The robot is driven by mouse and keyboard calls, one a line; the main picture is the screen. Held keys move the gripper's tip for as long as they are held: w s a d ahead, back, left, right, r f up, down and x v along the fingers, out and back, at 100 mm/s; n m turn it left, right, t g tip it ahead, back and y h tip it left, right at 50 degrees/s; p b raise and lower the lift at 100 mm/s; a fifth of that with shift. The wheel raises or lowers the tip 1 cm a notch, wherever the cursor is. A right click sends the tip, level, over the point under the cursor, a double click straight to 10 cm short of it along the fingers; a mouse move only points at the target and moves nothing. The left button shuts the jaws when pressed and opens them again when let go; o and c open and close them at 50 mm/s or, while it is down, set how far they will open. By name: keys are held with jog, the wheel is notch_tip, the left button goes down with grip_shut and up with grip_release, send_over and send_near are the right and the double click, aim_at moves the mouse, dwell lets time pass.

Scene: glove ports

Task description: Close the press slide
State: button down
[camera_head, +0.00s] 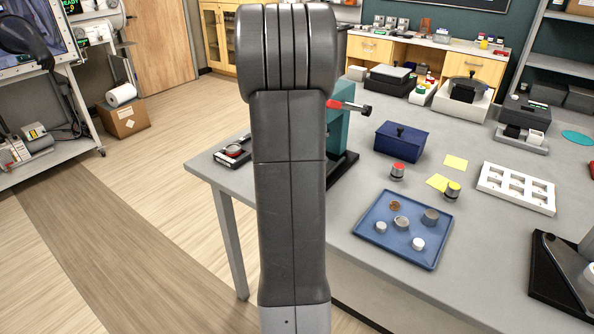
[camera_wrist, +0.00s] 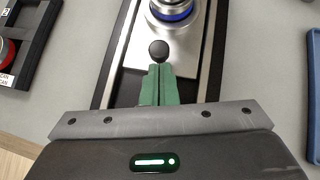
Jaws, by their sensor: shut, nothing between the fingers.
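The press slide (camera_wrist: 133,50) is a silver metal plate between dark rails in the wrist view. A round black knob (camera_wrist: 159,50) is at its near end. A metal piece with a blue ring (camera_wrist: 172,10) sits on the plate at the top edge of that view. My gripper (camera_wrist: 160,68) has its green fingers shut and empty, with the tips right at the near side of the knob; I cannot tell whether they touch it. In the head view the teal press (camera_head: 339,130) with a red-ended lever stands partly hidden behind my arm, which also hides my gripper.
A blue lidded box (camera_head: 401,141), a blue tray (camera_head: 425,256) with small cups and a white rack (camera_head: 517,207) stand right of the press. In the wrist view a black holder with a red part (camera_wrist: 32,50) lies left of the slide, with bare grey tabletop between.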

jog(key=shift+w, duration=0.1)
jog(key=w+d, duration=0.2)
jog(key=w, duration=0.1)
jog(key=shift+d, duration=0.1)
jog(key=shift+d+r, duration=0.1)
jog(key=shift+d, duration=0.05)
jog(key=shift+r, duration=0.1)
